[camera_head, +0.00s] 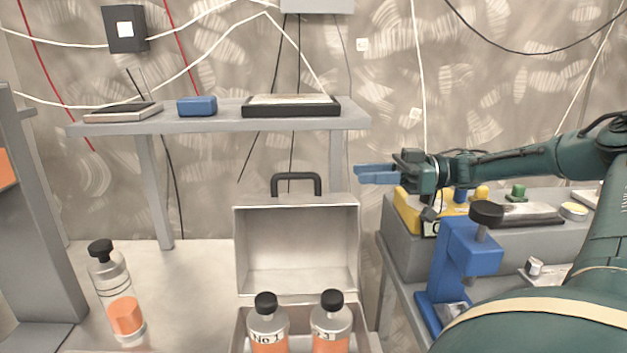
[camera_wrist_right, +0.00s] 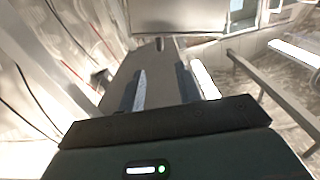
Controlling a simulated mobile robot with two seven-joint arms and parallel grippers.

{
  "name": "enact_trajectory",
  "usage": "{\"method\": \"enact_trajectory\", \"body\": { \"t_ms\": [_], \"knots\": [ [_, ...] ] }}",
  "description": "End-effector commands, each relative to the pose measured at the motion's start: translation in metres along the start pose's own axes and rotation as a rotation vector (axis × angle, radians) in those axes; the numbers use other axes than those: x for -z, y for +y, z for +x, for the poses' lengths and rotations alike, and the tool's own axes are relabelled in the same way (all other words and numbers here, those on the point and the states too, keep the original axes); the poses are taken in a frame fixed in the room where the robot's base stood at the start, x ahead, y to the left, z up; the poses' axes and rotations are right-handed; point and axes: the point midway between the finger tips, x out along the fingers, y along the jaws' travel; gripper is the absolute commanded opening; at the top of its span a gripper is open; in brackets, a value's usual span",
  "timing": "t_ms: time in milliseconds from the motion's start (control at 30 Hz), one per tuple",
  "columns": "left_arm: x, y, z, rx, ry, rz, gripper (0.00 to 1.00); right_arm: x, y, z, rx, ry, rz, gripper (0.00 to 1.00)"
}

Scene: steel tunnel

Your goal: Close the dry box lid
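The dry box (camera_head: 240,318) stands at the bottom centre of the head view, its near part cut off by the frame. Its pale metal lid (camera_head: 297,250) is open and stands upright behind the box, with a dark handle (camera_head: 296,178) on its top edge. Two bottles with black caps and orange contents (camera_head: 268,325) (camera_head: 331,325) stand in the box. My right gripper (camera_head: 359,173) is just right of the lid, slightly above its top edge in the picture, with blue fingers pointing left. In the wrist view its fingers (camera_wrist_right: 161,85) are apart with nothing gripped. My left gripper is not in view.
A grey shelf (camera_head: 220,125) with a blue case (camera_head: 197,106) and flat items runs behind the lid. A grey bench (camera_head: 400,255) with a blue clamp-like device (camera_head: 465,255) and a yellow block (camera_head: 408,213) stands right.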

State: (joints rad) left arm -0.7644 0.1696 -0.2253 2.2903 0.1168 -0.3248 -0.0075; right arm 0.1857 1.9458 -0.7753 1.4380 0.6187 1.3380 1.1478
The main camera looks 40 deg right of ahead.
Motion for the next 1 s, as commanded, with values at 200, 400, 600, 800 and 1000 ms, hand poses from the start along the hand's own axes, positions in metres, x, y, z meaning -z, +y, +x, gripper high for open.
{"method": "enact_trajectory", "body": {
  "t_ms": [200,400,600,800,1000],
  "knots": [
    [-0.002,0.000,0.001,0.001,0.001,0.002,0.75,-0.002,-0.001,0.048,0.003,0.000,0.004,0.34],
    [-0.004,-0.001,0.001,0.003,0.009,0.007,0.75,-0.002,-0.001,0.083,0.002,-0.001,0.003,0.34],
    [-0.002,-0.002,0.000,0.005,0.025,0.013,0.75,-0.002,0.000,0.102,-0.001,-0.001,0.001,0.34],
    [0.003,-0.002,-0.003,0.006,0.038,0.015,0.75,0.000,0.000,0.108,0.000,0.000,0.000,0.34],
    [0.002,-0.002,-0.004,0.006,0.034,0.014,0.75,0.000,0.000,0.108,-0.001,0.000,0.000,0.34]
  ]
}}
